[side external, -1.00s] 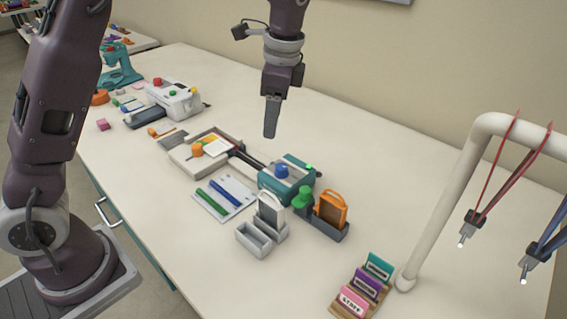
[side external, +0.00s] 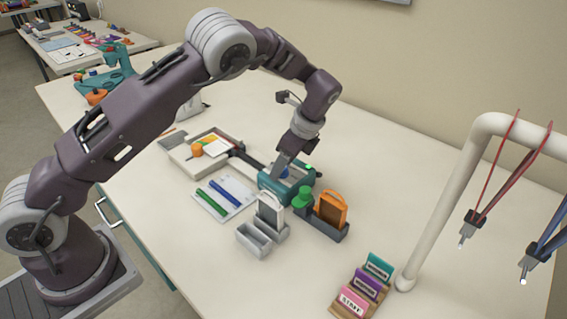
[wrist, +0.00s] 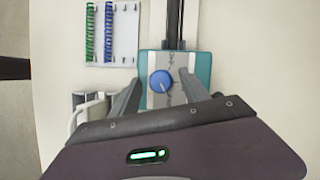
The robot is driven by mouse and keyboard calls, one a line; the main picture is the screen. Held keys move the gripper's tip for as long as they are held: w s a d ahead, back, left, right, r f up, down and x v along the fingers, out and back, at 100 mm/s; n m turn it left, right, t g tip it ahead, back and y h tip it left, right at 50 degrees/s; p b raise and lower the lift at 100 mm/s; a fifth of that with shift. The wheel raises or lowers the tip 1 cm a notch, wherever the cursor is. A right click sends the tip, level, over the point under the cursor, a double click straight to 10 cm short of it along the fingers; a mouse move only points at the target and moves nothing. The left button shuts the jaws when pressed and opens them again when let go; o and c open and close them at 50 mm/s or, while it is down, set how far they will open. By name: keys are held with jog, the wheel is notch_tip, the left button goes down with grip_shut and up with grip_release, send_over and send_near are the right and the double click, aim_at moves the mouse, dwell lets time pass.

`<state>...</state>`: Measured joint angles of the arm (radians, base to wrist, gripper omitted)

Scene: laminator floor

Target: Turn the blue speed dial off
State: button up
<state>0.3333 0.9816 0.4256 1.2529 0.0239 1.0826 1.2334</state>
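The blue speed dial (wrist: 161,82) sits on the pale top plate of the teal laminator (wrist: 203,68). A light pointer mark on the dial points to the lower right in the wrist view. My gripper (wrist: 161,97) is open, with one finger on each side of the dial in that view. I cannot tell whether either finger touches it. In the side view my gripper (side external: 280,170) is down at the teal laminator (side external: 270,187), tilted, and it mostly hides the blue dial.
A green knob (side external: 302,196) and an orange-handled block (side external: 332,207) stand right of the laminator. A white-handled holder (side external: 270,211) stands in front. A white board with green and blue coils (side external: 236,193) lies to the left. A badge rack (side external: 363,287) stands nearer the front.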

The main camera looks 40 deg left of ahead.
grip_shut()
